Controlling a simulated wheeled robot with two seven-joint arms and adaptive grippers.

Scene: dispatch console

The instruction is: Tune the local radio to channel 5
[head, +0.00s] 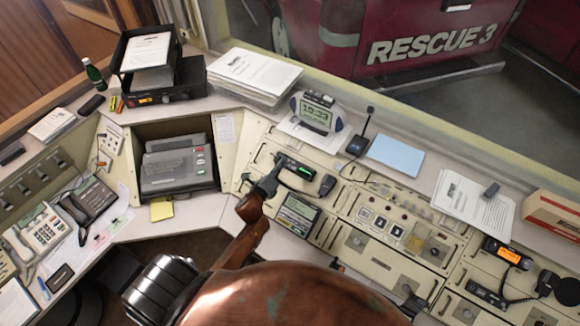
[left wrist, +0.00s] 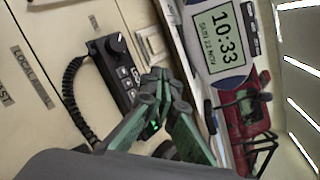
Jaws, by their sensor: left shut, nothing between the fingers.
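The local radio is a slim black unit in the cream console, with a small green display (head: 295,175) in the head view. In the left wrist view its black face (left wrist: 118,80) carries a round knob (left wrist: 114,41) and several buttons. A "LOCAL" label lies to its left. My left gripper (head: 278,161) is shut and empty at the radio's left end in the head view. In the left wrist view its fingertips (left wrist: 156,80) are beside the buttons and hide part of the radio. I cannot tell whether they touch it. The channel number is not legible. My right gripper is not seen.
A black handset (head: 327,185) sits right of the radio, and a coiled cord (left wrist: 72,95) runs beside it in the wrist view. A clock (head: 317,112) stands behind on the ledge. Another radio (head: 506,254) with an orange display is far right.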

